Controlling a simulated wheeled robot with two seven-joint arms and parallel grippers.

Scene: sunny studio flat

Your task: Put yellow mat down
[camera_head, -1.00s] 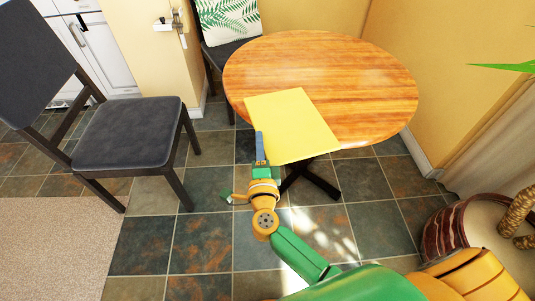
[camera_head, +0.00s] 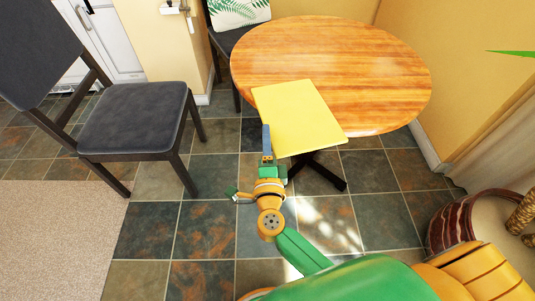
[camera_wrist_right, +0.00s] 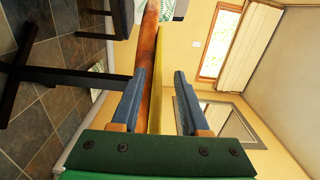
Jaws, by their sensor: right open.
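The yellow mat (camera_head: 300,115) lies on the front left part of the round wooden table (camera_head: 350,60), with its near end past the table's edge. My right gripper (camera_head: 267,143) is at the mat's near left edge, and its jaws are open. In the right wrist view, its two blue fingers (camera_wrist_right: 160,100) stand apart on either side of the mat's thin yellow edge (camera_wrist_right: 158,85), with a gap to the right finger. The table's edge (camera_wrist_right: 146,45) shows just left of the mat there. My left gripper is not in view.
A dark chair (camera_head: 133,118) stands left of the table, and another chair with a leaf-patterned cushion (camera_head: 238,12) is behind it. A striped pot (camera_head: 452,222) stands at the lower right. Most of the tabletop is bare.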

